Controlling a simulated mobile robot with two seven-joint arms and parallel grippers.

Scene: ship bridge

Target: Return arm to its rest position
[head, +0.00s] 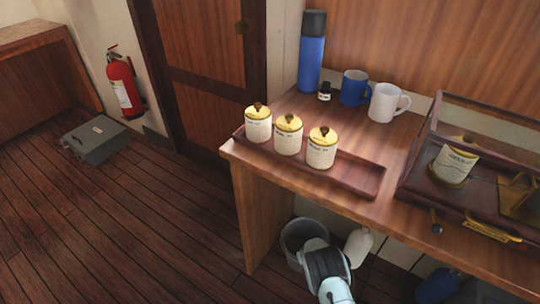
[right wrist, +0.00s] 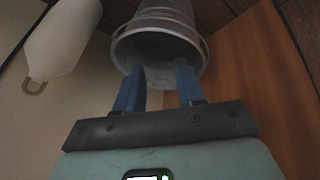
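My right arm (head: 328,272) comes up from the bottom of the head view, below the front edge of the wooden counter. Its fingers cannot be made out there. In the right wrist view my right gripper (right wrist: 158,78) has two blue fingers standing apart with nothing held between them. The fingers point at a grey metal bucket (right wrist: 160,22), and their tips overlap its rim in the picture; I cannot tell if they touch it. The bucket (head: 294,236) also shows in the head view, beside my arm under the counter. My left gripper is not in view.
The wooden counter (head: 408,211) holds a tray (head: 352,182) with three lidded jars, mugs (head: 383,103), a blue flask (head: 312,62) and a glass-sided case (head: 412,172). A white float (right wrist: 62,38) hangs near the bucket. The floor at left is mostly clear, with a grey case (head: 96,141).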

